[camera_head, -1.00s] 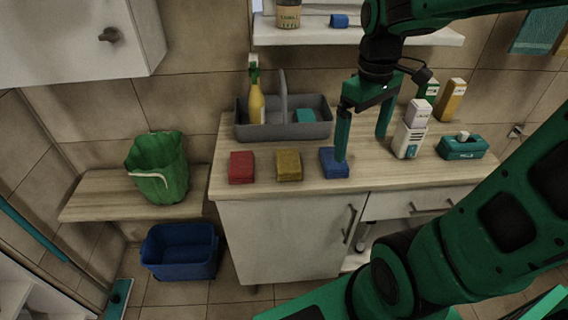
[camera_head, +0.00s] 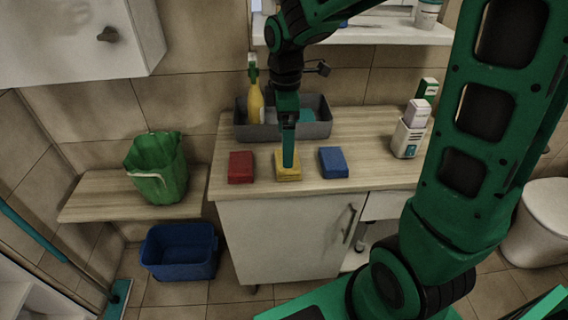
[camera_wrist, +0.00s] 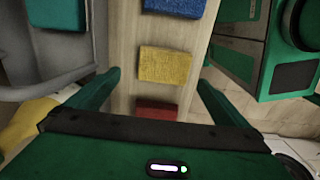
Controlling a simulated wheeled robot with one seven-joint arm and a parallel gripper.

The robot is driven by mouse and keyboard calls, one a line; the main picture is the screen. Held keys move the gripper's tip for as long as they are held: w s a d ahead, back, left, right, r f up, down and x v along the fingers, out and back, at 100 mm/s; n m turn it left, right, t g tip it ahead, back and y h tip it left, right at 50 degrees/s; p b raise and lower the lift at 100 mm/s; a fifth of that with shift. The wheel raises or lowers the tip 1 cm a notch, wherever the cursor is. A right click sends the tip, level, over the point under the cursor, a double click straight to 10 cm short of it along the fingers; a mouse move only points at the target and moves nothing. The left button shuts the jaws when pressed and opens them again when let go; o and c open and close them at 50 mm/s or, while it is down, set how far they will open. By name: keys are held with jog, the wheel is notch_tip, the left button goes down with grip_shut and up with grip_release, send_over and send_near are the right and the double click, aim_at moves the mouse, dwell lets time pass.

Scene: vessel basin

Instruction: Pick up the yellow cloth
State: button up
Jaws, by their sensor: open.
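The yellow cloth (camera_head: 288,174) is a small folded block on the wooden counter, between the red cloth (camera_head: 241,167) and the blue cloth (camera_head: 333,162). My gripper (camera_head: 288,160) is over the yellow cloth in the head view, with its fingers pointing down and hiding part of it. In the wrist view the yellow cloth (camera_wrist: 165,65) lies ahead between the two spread fingers (camera_wrist: 158,80), which are open with nothing between them. The blue cloth (camera_wrist: 175,6) and the red cloth (camera_wrist: 156,109) lie to either side of it. I cannot tell the exact height of the fingertips above the counter.
A grey caddy (camera_head: 323,130) with a yellow spray bottle (camera_head: 256,102) stands just behind the cloths.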

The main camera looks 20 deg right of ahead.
jog(key=f, duration=0.5)
jog(key=shift+s+a, duration=0.1)
jog(key=shift+s, duration=0.1)
jog(key=c, duration=1)
jog(key=shift+c, duration=0.2)
